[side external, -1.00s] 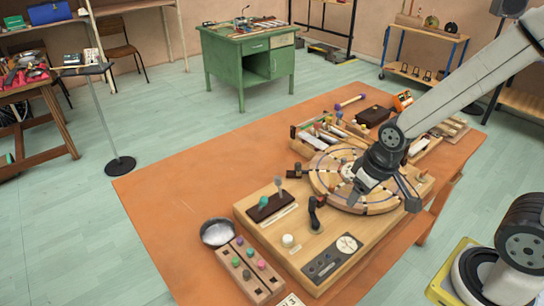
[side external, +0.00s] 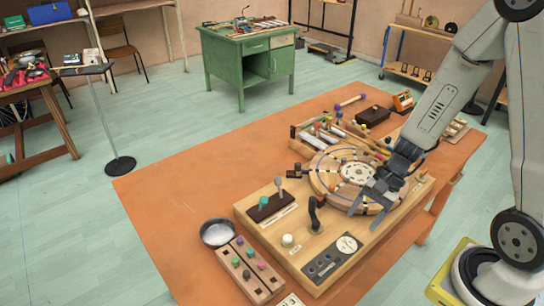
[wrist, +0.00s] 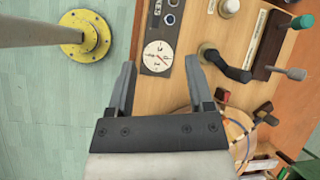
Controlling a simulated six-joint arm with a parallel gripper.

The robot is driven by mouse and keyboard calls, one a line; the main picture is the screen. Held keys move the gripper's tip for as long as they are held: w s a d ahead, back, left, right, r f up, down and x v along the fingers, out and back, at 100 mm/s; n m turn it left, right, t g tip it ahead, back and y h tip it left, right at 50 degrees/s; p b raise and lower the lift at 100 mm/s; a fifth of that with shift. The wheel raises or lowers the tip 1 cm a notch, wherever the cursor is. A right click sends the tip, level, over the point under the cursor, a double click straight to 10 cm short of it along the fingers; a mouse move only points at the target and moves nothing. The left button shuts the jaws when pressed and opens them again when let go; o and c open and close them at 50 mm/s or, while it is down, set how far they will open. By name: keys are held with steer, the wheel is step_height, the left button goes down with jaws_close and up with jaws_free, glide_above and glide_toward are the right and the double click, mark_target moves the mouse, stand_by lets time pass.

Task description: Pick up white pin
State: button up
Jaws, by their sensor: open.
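I cannot single out a white pin with certainty. Small coloured pins stand in the long wooden tray (side external: 300,142) at the back of the orange table; they are too small to sort surely. Several pegs stick up around the rim of the round wooden wheel (side external: 322,182), which has a white centre plate (side external: 357,173). My gripper (side external: 368,204) is open and empty, above the right front part of the wheel in the side view. In the wrist view my gripper (wrist: 160,64) has its fingers wide apart with nothing between them, over the board's dial edge.
The wooden board (side external: 262,238) carries a black lever (side external: 314,214), a white knob (side external: 288,240) and a dial (side external: 346,245). A peg rack (side external: 252,272) and a metal bowl (side external: 217,233) stand at its left. The table's left part is bare.

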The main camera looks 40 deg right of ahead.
steer(key=m, duration=0.2)
steer(key=m+t+h, duration=0.4)
steer(key=m+t, duration=0.8)
steer(key=m, duration=0.5)
glide_toward(351, 184)
steer(key=shift+w+a+r, duration=0.6)
steer(key=shift+w+a, duration=0.05)
steer(key=shift+w, duration=0.25)
steer(key=shift+d+m+t, duration=0.4)
steer(key=shift+d+m, duration=0.05)
steer(key=shift+m, duration=0.05)
steer(key=shift+x, duration=3.95)
jaws_close()
